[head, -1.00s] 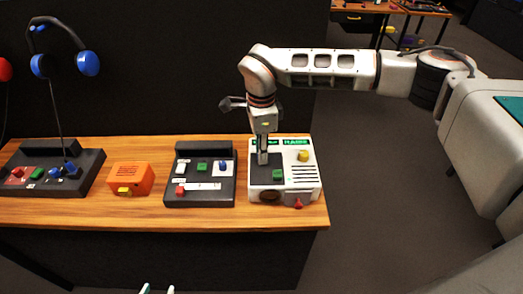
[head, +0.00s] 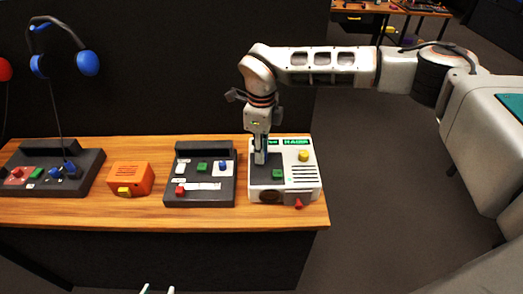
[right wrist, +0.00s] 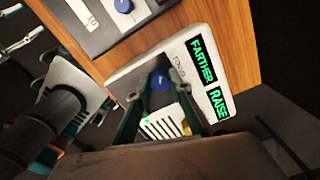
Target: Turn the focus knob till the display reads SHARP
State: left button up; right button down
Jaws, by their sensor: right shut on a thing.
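The white panel box (head: 312,184) stands at the right end of the bench. In the right wrist view its two green displays read FARTHER (right wrist: 202,61) and RAISE (right wrist: 218,103). The blue focus knob (right wrist: 160,83) sits beside a small label that seems to say FOCUS. My right gripper (head: 260,160) points down at the box and is shut on this knob, one finger on each side in the right wrist view. In the head view the gripper hides the knob and part of the left display. My left gripper (head: 158,290) shows only two pale, separated fingertips at the bottom edge, away from the bench.
The box also carries a yellow knob (head: 303,155), a green button (head: 277,174) and a red part (head: 298,203) at its front. To its left are a dark control panel (head: 200,198), an orange box (head: 131,179) and another dark panel (head: 92,172).

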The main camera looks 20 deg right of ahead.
jog(key=c, duration=1.8)
grip_release()
notch_tip(320, 180, up, 12)
jog(key=shift+r, duration=0.1)
